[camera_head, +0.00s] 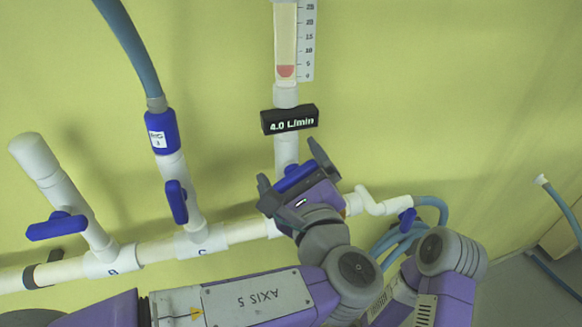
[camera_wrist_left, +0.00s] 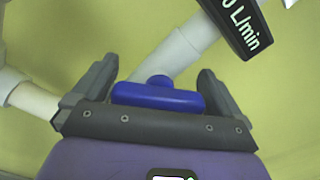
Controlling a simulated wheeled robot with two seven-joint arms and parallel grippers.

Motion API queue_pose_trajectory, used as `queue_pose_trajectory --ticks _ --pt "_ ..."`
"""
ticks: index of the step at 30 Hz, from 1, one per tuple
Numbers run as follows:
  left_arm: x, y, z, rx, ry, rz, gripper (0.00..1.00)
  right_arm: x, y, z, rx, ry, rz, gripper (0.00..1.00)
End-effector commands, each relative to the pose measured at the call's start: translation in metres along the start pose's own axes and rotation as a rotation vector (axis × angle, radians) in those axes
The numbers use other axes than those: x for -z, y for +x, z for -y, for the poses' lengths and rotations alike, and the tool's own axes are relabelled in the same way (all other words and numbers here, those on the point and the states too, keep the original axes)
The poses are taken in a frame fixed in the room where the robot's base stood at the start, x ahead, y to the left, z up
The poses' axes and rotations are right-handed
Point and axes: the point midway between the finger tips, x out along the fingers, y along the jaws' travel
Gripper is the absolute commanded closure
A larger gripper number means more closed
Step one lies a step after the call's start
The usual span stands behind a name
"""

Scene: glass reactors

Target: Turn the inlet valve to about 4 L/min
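The blue inlet valve handle (camera_head: 295,178) sits on the white vertical pipe below the flow display (camera_head: 290,120), which reads 4.0 L/min. My left gripper (camera_head: 291,165) is at this valve, with a finger on either side of the handle. In the left wrist view the blue handle (camera_wrist_left: 158,96) lies crosswise between the two spread fingers of my left gripper (camera_wrist_left: 160,82), its ends close to them. Whether the fingers touch it is hard to tell. Above the display, a clear flow tube (camera_head: 285,40) holds a red float low on its scale.
White valve branches B (camera_head: 90,225) and C (camera_head: 180,190) with blue handles stand left along the horizontal pipe (camera_head: 155,250). A blue hose (camera_head: 130,45) rises from C. Right of my gripper are a small blue valve (camera_head: 407,220) and coiled hoses (camera_head: 395,240). The yellow wall is close behind.

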Motion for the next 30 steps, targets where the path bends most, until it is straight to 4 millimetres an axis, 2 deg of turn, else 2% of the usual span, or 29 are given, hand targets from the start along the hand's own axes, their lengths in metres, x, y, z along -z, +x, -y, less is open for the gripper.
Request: queue_pose_trajectory --ticks 8,21,30 --pt "0.000 -0.004 0.001 0.002 0.000 0.000 0.00 0.000 0.000 0.000 0.000 0.000 0.000 0.51" --pt "0.000 -0.068 0.001 0.003 0.000 0.000 0.00 0.000 0.005 -0.002 0.000 0.000 0.000 0.51" --pt "0.000 -0.076 0.000 0.000 0.001 0.000 0.00 0.000 0.006 -0.002 0.000 0.000 0.000 0.51"
